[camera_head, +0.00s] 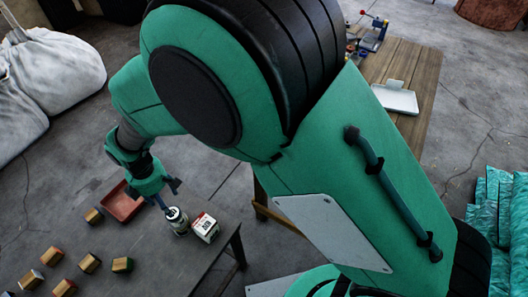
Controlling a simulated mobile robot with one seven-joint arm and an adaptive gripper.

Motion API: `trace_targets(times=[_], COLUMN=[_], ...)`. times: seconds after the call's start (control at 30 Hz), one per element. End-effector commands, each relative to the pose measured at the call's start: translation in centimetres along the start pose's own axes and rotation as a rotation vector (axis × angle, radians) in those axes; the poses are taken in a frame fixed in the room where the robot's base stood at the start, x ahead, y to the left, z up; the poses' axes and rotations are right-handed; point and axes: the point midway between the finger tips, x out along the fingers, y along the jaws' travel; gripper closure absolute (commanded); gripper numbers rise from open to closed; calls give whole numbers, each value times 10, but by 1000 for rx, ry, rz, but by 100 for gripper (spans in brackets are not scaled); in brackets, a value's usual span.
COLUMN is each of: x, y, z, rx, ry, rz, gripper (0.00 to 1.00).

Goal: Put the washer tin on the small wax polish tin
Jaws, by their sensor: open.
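My gripper (168,200) is open and points down over the far right part of the dark table. Its fingertips are just above or beside a small round tin (178,222) with a pale label and a dark top; I cannot tell whether they touch it. I cannot read the label, so I cannot tell whether this is the washer tin or the small wax polish tin, or whether it is one tin or two stacked. No other round tin shows clearly.
A white and red box (205,227) stands close to the right of the tin. A shallow red tray (123,204) lies to the left. Several small wooden blocks (90,263) with coloured faces are spread over the table's left part. A wooden table (408,75) stands behind my arm.

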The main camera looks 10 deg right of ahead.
Motion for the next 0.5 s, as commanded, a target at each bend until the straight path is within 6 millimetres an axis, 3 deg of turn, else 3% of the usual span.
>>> trace_targets(times=[0.17,0.27,0.37,0.5], x=[-6,-20,-42,-85], y=[1,4,5,5], z=[5,16,35,75], rx=[19,60,130,278], ry=[2,8,17,37], rz=[5,16,34,70], gripper=[38,38,38,38])
